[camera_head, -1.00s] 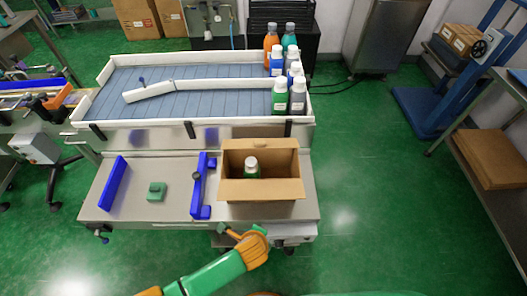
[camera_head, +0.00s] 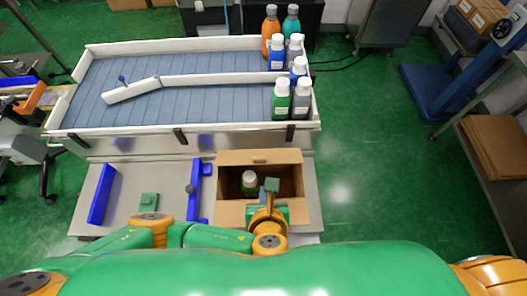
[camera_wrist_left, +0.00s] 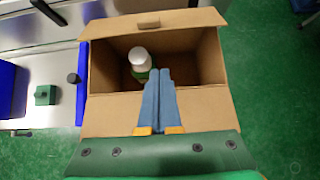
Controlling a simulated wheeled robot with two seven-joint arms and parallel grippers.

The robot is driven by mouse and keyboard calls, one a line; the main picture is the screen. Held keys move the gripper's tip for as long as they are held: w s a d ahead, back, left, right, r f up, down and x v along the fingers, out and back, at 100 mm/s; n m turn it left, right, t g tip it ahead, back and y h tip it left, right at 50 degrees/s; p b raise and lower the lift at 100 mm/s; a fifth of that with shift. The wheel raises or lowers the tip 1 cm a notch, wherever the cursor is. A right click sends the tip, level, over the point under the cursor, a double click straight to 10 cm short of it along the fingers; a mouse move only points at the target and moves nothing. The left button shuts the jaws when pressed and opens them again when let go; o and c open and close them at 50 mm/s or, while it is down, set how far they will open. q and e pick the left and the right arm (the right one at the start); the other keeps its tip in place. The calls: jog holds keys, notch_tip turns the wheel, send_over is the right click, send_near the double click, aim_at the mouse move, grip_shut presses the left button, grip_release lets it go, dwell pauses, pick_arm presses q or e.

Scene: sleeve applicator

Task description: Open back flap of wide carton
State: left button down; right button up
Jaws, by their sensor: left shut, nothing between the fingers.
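The wide carton (camera_head: 230,213) stands on the steel table with its top open. A green bottle with a white cap (camera_head: 249,182) is inside, and it also shows in the left wrist view (camera_wrist_left: 139,60). The back flap (camera_head: 260,157) runs along the far edge. In the left wrist view the back flap (camera_wrist_left: 190,20) is a wide strip with a small tab at its middle. The near flap (camera_wrist_left: 110,112) hangs outward. My left gripper (camera_head: 272,184) is shut and empty over the carton's near part, its fingertips (camera_wrist_left: 158,72) pointing toward the opening. My right gripper is out of view.
A blue conveyor with white rails (camera_head: 190,85) lies behind the carton. Several bottles (camera_head: 282,98) stand at its right end, behind the carton. Blue guides (camera_head: 193,190) and a green block (camera_head: 148,201) are left of the carton.

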aim_at(259, 155)
pick_arm(q)
jog(key=w+f+p, duration=0.1)
jog(key=w+f, duration=0.2)
jog(key=w, duration=0.4)
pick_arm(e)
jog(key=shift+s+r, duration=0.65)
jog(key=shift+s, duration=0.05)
pick_arm(q)
jog(key=shift+w+f, duration=0.1)
jog(key=shift+w, duration=0.05)
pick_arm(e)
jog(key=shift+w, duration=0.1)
